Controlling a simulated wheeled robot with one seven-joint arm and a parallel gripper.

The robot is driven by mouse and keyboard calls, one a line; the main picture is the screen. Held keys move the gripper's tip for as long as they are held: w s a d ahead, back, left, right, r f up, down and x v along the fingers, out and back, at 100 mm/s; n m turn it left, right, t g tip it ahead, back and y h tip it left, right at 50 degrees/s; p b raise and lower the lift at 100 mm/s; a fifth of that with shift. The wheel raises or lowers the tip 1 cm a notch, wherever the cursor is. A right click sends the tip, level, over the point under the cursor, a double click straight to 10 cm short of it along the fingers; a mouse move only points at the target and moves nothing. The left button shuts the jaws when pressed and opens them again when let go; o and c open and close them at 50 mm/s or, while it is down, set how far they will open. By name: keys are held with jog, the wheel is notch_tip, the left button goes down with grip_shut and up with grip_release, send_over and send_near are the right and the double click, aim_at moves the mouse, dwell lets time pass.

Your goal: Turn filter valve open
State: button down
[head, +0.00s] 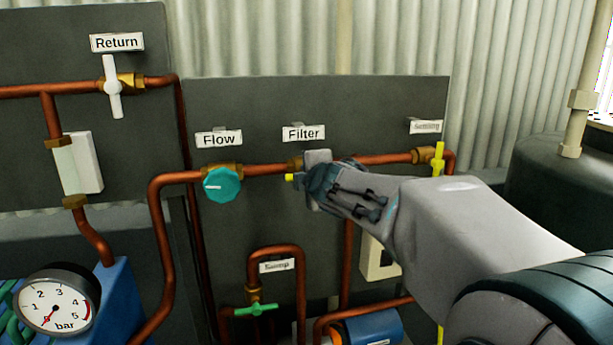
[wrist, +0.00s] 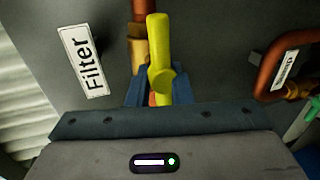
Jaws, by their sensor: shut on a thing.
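The filter valve has a yellow bar handle (wrist: 159,50), with brass (wrist: 138,52) and copper pipe behind it. In the wrist view the handle runs roughly in line with that pipe. In the head view only a small yellow tip (head: 290,178) shows, just left of my gripper, below the Filter label (head: 304,133). My gripper (head: 318,182) is at the valve, and its blue fingers (wrist: 153,95) are shut on the handle. The gripper hides most of the handle in the head view, and its body covers the lower part of the wrist view.
The teal Flow knob (head: 222,184) is close on the left. A yellow handle (head: 438,158) stands upright at the Sensing label on the right. The Sump pipe loop with a green handle (head: 255,309) is below. A white Return handle (head: 112,87) is at upper left.

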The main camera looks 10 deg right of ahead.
jog(key=c, duration=1.6)
grip_release()
jog(key=shift+f, duration=0.1)
jog(key=shift+c, duration=0.2)
jog(key=p+v, duration=0.5)
jog(key=v, duration=0.8)
jog(key=shift+s, duration=0.35)
